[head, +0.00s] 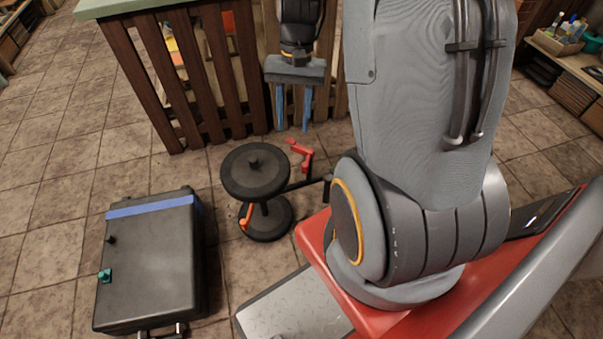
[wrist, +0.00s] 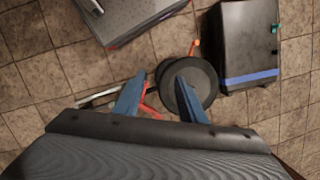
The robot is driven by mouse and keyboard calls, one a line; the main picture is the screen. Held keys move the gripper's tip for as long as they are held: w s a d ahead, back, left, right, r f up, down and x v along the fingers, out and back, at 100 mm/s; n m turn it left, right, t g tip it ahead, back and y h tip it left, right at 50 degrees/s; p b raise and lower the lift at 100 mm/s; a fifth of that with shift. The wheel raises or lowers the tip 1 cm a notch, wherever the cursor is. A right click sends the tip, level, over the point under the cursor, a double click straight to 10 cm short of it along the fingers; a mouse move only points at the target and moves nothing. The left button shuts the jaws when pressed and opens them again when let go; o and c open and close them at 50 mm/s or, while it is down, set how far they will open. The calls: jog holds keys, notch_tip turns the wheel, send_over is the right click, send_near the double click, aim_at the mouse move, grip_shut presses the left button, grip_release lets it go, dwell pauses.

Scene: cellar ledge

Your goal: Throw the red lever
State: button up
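The red lever (head: 304,153) is a bent red piece beside a black round-topped stand (head: 255,172), at the stand's right in the head view. My gripper (head: 292,130) points down, its two blue fingers apart with nothing between them. In the head view the fingertips appear just behind and above the lever. In the wrist view the lever (wrist: 150,108) shows partly between the fingers, with its end near the left finger partly hidden. I cannot tell the height gap, but no contact is visible. An orange lever (head: 244,217) sits low at the stand's left.
A black case (head: 152,262) with a blue stripe and a teal knob lies on the tiled floor at left. A slatted wooden counter (head: 190,80) stands close behind my gripper. Shelves with goods (head: 570,70) are at far right.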

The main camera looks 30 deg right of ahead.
aim_at(305, 165)
jog(key=w+d+f+m+y+b, duration=0.15)
jog(key=d+f+b, duration=0.25)
jog(key=f, duration=0.5)
jog(key=w+d+f+m+y+b, duration=0.1)
jog(key=w+d+f+m+b, duration=0.2)
jog(key=f, duration=0.6)
jog(key=shift+h, duration=0.25)
jog(key=b+x, duration=0.1)
jog(key=x, duration=0.1)
jog(key=b+x, duration=0.1)
jog(key=x, duration=0.1)
jog(key=s+b+x, duration=0.1)
jog(key=x, duration=0.2)
jog(key=shift+d, duration=0.3)
grip_shut()
